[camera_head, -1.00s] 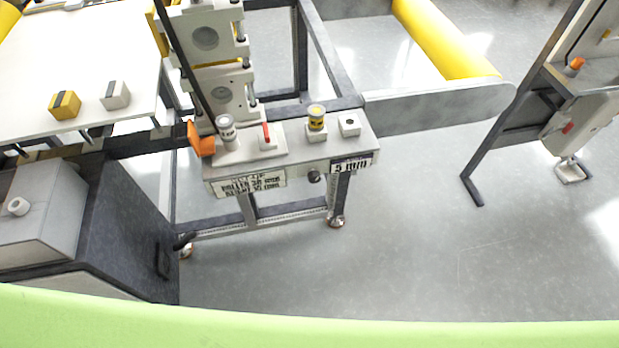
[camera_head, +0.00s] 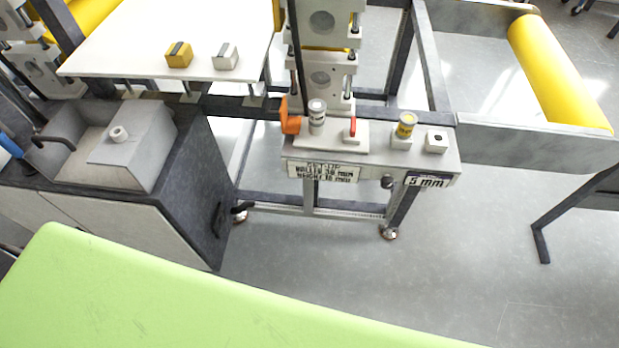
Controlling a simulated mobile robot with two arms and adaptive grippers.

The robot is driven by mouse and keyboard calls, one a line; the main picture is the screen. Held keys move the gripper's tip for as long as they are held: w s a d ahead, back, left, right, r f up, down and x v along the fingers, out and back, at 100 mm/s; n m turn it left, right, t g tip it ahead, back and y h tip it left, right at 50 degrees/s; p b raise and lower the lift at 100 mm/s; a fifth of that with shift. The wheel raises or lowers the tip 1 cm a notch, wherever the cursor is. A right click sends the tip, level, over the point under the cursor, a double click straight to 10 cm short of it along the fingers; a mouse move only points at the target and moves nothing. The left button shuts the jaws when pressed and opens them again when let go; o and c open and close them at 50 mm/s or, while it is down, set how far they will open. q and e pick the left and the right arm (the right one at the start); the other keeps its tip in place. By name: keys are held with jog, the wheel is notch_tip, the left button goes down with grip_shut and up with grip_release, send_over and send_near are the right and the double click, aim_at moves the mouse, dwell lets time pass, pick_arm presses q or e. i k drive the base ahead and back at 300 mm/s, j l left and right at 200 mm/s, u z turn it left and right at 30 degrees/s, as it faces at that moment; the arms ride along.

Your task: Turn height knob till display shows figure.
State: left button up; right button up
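The small display (camera_head: 428,182) on the front of the machine's white control panel (camera_head: 375,166) reads "5 mm". A dark round knob (camera_head: 387,182) sits on the front face just left of it. A printed sign (camera_head: 323,172) at the panel's left appears to read "SET-UP, ROLLER 30 MM, HEIGHT 10 MM", though the small figures are blurred. On top of the panel stand a grey capped knob (camera_head: 317,115), a red lever (camera_head: 352,128), a yellow-banded knob (camera_head: 406,125) and a white block with a dark button (camera_head: 437,141). Neither of my grippers is in view.
A light green surface (camera_head: 180,300) fills the lower left foreground. A dark cabinet (camera_head: 195,200) with a grey box stands left of the panel. A white table (camera_head: 150,60) with two small blocks lies behind it. Grey floor (camera_head: 400,285) is open in front of the panel.

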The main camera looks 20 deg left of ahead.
aim_at(387, 183)
jog(key=u, duration=0.3)
jog(key=k+j+z, duration=0.1)
jog(key=z, duration=0.25)
jog(key=k+j+z, duration=0.15)
jog(key=z, duration=0.2)
jog(key=k+j+z, duration=0.15)
jog(key=z, duration=0.15)
jog(key=j, duration=0.1)
